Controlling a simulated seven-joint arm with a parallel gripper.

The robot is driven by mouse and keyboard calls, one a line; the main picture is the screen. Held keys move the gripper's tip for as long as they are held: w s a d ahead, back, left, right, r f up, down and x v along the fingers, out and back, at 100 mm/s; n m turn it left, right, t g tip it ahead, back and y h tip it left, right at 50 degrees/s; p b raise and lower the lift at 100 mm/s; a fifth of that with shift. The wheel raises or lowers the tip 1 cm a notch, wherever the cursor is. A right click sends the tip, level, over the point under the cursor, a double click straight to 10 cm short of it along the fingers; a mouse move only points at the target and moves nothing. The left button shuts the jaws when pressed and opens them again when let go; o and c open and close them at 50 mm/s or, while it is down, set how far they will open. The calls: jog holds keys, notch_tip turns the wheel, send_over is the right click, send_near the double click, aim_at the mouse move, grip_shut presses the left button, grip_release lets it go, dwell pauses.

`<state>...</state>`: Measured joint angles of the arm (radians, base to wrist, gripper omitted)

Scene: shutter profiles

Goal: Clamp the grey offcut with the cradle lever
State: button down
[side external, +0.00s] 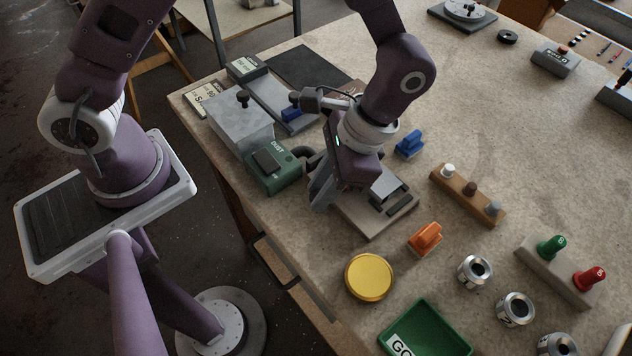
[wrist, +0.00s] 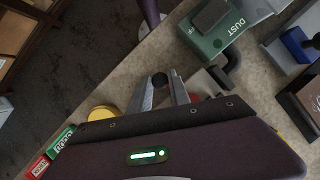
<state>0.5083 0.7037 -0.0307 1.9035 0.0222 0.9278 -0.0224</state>
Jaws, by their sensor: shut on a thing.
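The cradle (side external: 372,227) is a pale plate on the bench, largely behind my gripper in the side view. A light grey piece (side external: 386,184), which looks like the grey offcut, shows at it beside dark pads (side external: 397,202). My gripper (side external: 318,200) is low at the cradle's left side. In the wrist view my gripper (wrist: 162,88) has its fingers closed around a dark round knob (wrist: 160,79), which appears to be the cradle lever's end. The rest of the lever is hidden. I cannot tell whether the offcut is pressed.
A green DUST box (side external: 270,170) with a dark hose stands close left of my gripper. Blue (side external: 409,145) and orange (side external: 425,238) blocks, a yellow disc (side external: 369,277) and a wooden peg block (side external: 467,194) stand around the cradle. The bench's front edge is near.

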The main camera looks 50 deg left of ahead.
jog(key=d+n, duration=0.1)
jog(key=w+n+h, duration=0.1)
jog(key=n, duration=0.1)
jog(key=shift+d+n, duration=0.3)
jog(key=shift+d, duration=0.1)
jog(key=n+h, duration=0.1)
jog(key=w+d+n, duration=0.1)
jog(key=n, duration=0.1)
jog(key=shift+w+d+n+h, duration=0.15)
jog(key=shift+w+n+h, duration=0.15)
jog(key=shift+h, duration=0.1)
jog(key=n, duration=0.1)
jog(key=w+n+h, duration=0.1)
jog(key=n, duration=0.1)
jog(key=shift+w+d, duration=0.2)
jog(key=shift+d, duration=0.15)
jog(key=shift+w+d+n+h, duration=0.1)
jog(key=shift+w+n+h, duration=0.2)
jog(key=shift+n, duration=0.4)
jog(key=shift+w+d+n+h, duration=0.1)
jog(key=shift+w+n+h, duration=0.2)
jog(key=shift+n, duration=0.4)
jog(key=shift+w, duration=0.15)
jog(key=c, duration=1.2)
grip_release()
jog(key=shift+c, duration=0.2)
jog(key=v, duration=0.7)
jog(key=shift+r, duration=0.15)
